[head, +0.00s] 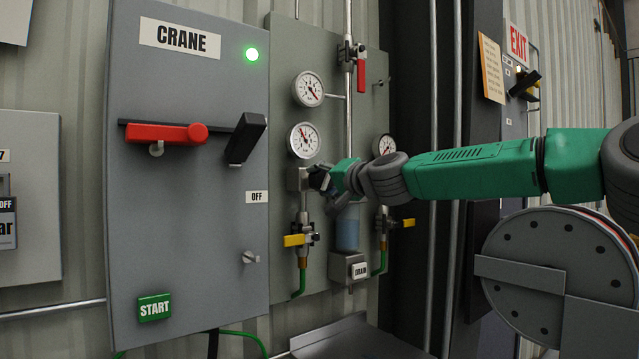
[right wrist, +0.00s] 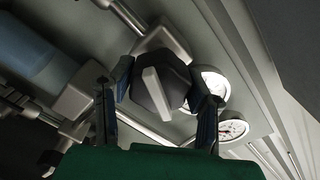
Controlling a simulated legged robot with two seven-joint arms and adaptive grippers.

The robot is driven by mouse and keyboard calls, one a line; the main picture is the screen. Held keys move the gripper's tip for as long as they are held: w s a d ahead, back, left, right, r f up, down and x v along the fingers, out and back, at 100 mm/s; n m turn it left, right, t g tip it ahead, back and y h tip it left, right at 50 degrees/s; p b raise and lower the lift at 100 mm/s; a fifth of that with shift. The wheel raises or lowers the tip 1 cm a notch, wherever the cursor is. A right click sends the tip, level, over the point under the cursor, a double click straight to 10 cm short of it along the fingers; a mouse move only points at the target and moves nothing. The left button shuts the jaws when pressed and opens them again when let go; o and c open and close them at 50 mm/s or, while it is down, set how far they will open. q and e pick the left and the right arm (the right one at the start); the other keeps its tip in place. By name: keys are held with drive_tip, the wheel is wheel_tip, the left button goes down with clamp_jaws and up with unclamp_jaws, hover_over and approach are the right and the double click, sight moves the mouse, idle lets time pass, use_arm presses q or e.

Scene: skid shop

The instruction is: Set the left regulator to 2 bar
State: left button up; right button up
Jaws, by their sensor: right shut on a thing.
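The left regulator (head: 297,178) is a grey block on the grey-green panel, below a round white gauge (head: 303,139). That gauge has a red needle; its numbers are too small to read. My right gripper (head: 322,180) reaches the regulator from the right and hides its knob in the head view. In the right wrist view the dark faceted knob (right wrist: 175,88) with a pale grey bar across it sits between the two fingers of my right gripper (right wrist: 160,105), which is shut on it. My left gripper is not in view.
Another gauge (head: 308,89) is above; the right regulator's gauge (head: 384,146) is partly behind my arm. Yellow-handled valves (head: 294,240) hang below, and a drain box (head: 350,270) sits between them. The crane cabinet (head: 188,230) stands out close on the left.

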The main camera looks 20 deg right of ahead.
drive_tip(key=shift+f, duration=0.15)
drive_tip(key=o, duration=1.2)
drive_tip(key=shift+d, duration=0.1)
drive_tip(key=shift+c, duration=0.2)
drive_tip(key=shift+d, duration=0.1)
drive_tip(key=shift+s+d, duration=0.1)
drive_tip(key=shift+s+d, duration=0.2)
drive_tip(key=shift+s, duration=0.2)
drive_tip(key=v, duration=1.1)
